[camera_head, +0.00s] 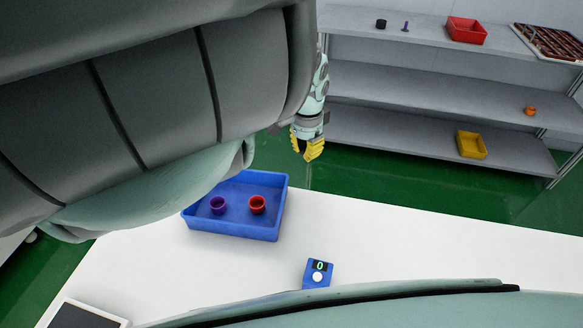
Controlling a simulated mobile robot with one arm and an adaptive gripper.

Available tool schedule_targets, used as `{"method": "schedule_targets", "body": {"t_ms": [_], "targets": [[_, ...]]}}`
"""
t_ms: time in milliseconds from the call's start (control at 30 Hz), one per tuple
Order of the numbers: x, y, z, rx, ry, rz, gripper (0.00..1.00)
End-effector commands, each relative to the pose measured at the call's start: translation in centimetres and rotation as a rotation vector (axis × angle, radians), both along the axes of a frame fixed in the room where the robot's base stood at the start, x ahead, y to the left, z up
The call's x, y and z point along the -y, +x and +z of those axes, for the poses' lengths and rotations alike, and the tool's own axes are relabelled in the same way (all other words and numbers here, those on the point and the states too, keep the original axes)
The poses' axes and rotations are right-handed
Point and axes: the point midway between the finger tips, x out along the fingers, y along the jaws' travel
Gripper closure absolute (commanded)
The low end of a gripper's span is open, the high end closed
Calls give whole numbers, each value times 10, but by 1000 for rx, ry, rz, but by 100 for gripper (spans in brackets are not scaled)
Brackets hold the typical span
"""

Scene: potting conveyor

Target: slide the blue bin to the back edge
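The blue bin (262,232) sits on the white table (400,240), with its far rim by the table's back edge. Its left part is hidden behind my arm. A purple pot (218,204) and a red pot (257,204) stand in it. My gripper (306,155) has yellow fingers pointing down. It shows above and to the right of the bin's far right corner, apart from the bin in the picture. The fingers look small, and I cannot make out a gap or any held thing between them.
A dark panel (84,316) lies at the front left. The table's right part is clear. Grey shelves (420,90) at the back hold a red bin (466,30) and yellow bin (471,145).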

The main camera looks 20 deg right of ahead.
Motion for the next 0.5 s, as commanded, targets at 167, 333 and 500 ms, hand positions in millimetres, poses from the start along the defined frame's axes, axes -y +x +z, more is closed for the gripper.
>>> {"method": "schedule_targets", "body": {"t_ms": [167,333,500], "targets": [[2,-3,-26,-5,0,-2,100],[3,-2,-48,-1,-2,-3,100],[2,-1,-67,-1,0,-2,100]]}}
